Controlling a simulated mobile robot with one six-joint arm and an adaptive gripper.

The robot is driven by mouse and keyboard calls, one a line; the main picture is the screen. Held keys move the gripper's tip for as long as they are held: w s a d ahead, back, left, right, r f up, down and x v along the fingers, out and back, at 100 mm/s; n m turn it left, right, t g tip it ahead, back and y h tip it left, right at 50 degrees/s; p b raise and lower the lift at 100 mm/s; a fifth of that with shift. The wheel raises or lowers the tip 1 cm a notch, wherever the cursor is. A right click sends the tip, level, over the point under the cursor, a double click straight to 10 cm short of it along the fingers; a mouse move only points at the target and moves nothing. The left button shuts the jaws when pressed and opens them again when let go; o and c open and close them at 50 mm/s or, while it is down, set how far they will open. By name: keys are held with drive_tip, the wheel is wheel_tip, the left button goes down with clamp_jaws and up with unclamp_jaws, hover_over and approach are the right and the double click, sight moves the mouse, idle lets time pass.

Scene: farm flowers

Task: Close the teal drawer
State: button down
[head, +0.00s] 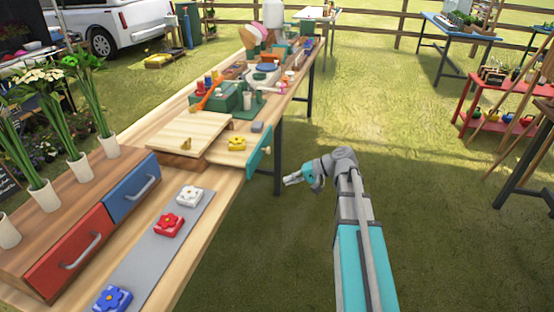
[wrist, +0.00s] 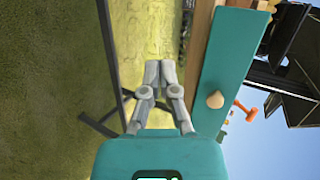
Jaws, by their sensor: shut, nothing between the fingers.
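The teal drawer (head: 259,150) stands pulled out from under a light wooden box top (head: 190,132) on the long table. A yellow flower block (head: 237,143) lies inside it. In the wrist view the teal drawer front (wrist: 222,70) is upright on the right, with a round wooden knob (wrist: 215,100). My gripper (head: 288,181) is off the table's right side, a little right of and lower than the drawer front. In the wrist view my gripper (wrist: 160,66) is shut, with its fingertips together and empty. It is apart from the drawer front and knob.
The long wooden table (head: 222,188) runs away from me on the left. A cabinet with a red drawer (head: 72,252) and a blue drawer (head: 132,188) stands on it. A grey mat (head: 150,243) carries white, red and blue flower blocks. Grass right of the table is open.

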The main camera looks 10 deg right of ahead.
drive_tip(key=w+d+r+t+y+b, duration=0.1)
drive_tip(key=w+d+r+t+y, duration=0.1)
drive_tip(key=d, duration=0.3)
drive_tip(key=w+d+r+m+t+y+b, duration=0.1)
drive_tip(key=w+d+r+t+y+b, duration=0.1)
drive_tip(key=d, duration=0.4)
drive_tip(key=shift+r+m, duration=0.3)
drive_tip(key=shift+a+y, duration=0.15)
drive_tip(key=shift+y, duration=0.15)
drive_tip(key=x, duration=1.4)
drive_tip(key=shift+w, duration=0.2)
